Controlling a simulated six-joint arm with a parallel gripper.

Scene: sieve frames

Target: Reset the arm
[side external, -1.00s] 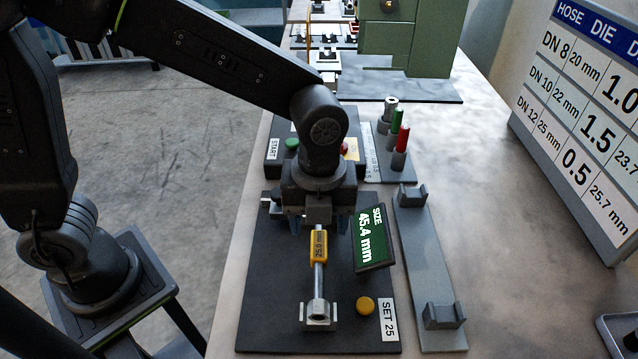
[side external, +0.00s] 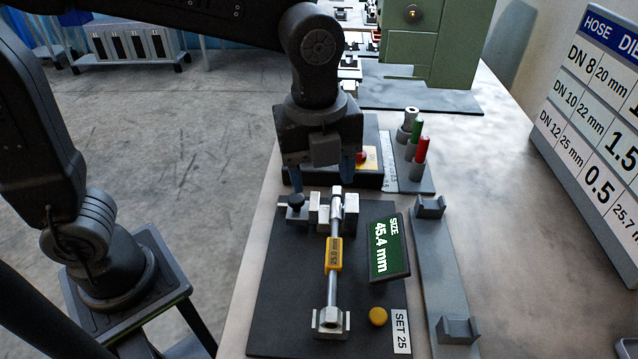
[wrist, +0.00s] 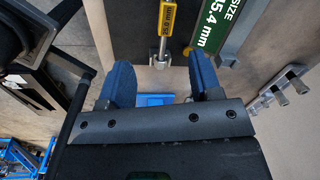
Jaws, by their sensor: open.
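My gripper (side external: 322,178) hangs from the dark wrist above the far end of the black measuring base (side external: 275,310). Its blue fingers (wrist: 160,82) are apart in the wrist view, with nothing between them. A metal rod with a yellow tag reading 25.0 mm (side external: 334,254) lies along the base, resting in silver holders at both ends. It also shows in the wrist view (wrist: 167,22), ahead of the fingers and apart from them. The green size display (side external: 388,247) reads 45.4 mm.
A grey bar with two cradles (side external: 445,270), empty, lies right of the base. Green (side external: 417,130) and red (side external: 421,150) pins stand behind it. A green machine (side external: 437,45) stands at the back. A die chart board (side external: 590,120) leans at right. The table between is clear.

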